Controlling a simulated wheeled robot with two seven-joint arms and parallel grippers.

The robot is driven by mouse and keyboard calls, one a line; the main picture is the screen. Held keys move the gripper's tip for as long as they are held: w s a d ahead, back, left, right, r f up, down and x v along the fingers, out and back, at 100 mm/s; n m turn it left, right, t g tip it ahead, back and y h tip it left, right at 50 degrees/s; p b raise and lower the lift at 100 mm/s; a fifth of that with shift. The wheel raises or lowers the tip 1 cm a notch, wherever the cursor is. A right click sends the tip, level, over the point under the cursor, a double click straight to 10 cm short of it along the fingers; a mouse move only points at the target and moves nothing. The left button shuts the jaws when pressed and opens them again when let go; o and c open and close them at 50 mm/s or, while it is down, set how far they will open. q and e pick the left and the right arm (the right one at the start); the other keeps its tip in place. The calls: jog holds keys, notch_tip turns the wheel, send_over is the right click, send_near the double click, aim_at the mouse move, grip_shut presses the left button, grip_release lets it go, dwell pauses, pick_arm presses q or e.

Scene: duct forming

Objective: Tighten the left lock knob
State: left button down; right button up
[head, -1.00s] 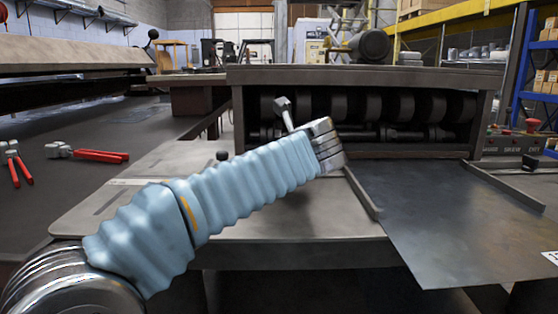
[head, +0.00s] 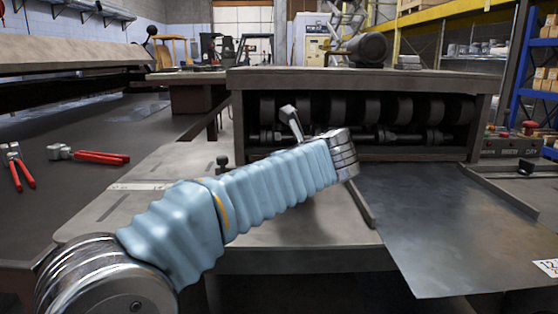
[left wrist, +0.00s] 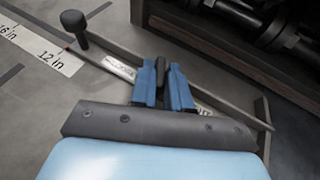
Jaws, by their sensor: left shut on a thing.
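My left arm reaches across the head view to the front of the roller machine, and its fingers are hidden there. In the left wrist view my left gripper (left wrist: 165,88) has blue fingers shut on a small dark piece (left wrist: 162,72) above a metal bar. Whether that piece is the left lock knob I cannot tell. A black round knob (left wrist: 73,20) stands upright at the bar's upper-left end, apart from the fingers. A black knob also shows in the head view (head: 222,161), left of the machine opening. My right gripper is not in view.
The roller machine (head: 360,82) stands ahead with dark rollers inside. A metal sheet (head: 455,230) lies at the right between guide rails. Red-handled tools (head: 100,157) lie on the left table. A ruler strip (left wrist: 40,48) crosses the bed beside the knob.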

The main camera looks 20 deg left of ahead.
pick_arm(q)
jog(key=c, duration=1.5)
grip_release()
jog(key=shift+o, duration=0.2)
jog(key=v, duration=1.4)
jog(key=shift+f+p, duration=0.1)
jog(key=shift+p, duration=0.25)
